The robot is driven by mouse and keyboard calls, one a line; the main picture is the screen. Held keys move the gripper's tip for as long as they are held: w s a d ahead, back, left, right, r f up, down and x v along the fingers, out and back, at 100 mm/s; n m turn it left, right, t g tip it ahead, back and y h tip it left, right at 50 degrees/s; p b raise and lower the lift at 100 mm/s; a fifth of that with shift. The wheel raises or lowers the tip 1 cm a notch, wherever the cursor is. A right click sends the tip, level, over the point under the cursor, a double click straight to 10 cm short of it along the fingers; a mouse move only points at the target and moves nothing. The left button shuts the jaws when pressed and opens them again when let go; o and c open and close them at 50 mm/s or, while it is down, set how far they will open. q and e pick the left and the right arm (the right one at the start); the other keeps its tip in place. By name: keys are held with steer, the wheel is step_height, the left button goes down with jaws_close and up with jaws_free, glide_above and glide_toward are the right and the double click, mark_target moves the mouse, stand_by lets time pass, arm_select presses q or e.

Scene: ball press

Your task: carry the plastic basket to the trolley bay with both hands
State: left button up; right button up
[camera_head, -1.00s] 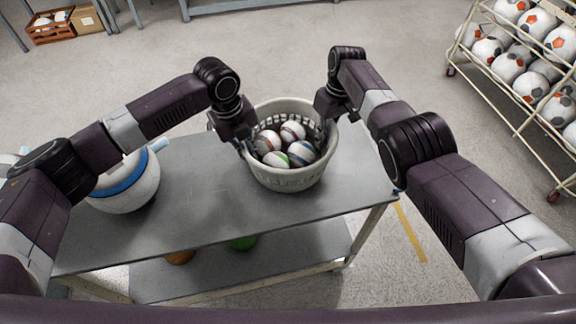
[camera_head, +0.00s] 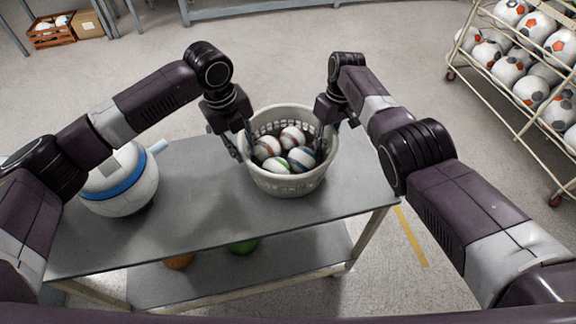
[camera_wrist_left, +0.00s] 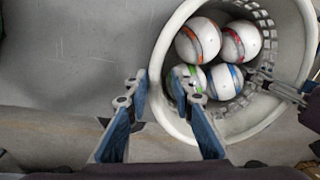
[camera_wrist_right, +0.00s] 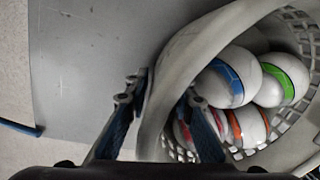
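The pale plastic basket (camera_head: 287,185) stands upright on the grey two-level trolley or table (camera_head: 205,215), holding several white balls with coloured stripes. It also shows in the left wrist view (camera_wrist_left: 160,110) and right wrist view (camera_wrist_right: 152,125). My left gripper (camera_head: 242,146) is open at the basket's left rim. In the left wrist view, one finger is outside and one inside, with the rim between them. My right gripper (camera_head: 328,138) straddles the right rim the same way, its fingers spread; the outer one is close to the wall. I cannot make out a marked bay.
A white, blue-banded round vessel (camera_head: 122,190) stands left on the grey top. Orange (camera_head: 179,262) and green (camera_head: 243,246) round things sit on the lower shelf. A wire rack (camera_head: 520,125) of balls stands right. An orange crate (camera_head: 52,33) and cardboard box (camera_head: 87,23) are far left.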

steer(key=shift+r, duration=0.15)
arm_select(q)
step_height(320, 180, up, 7)
steer(key=shift+s+a, duration=0.3)
steer(key=shift+a, duration=0.15)
arm_select(e)
step_height(320, 180, up, 12)
steer(key=d, duration=0.1)
steer(key=shift+w+d+f, duration=0.2)
steer(key=shift+w+d, duration=0.05)
steer(key=shift+w, duration=0.2)
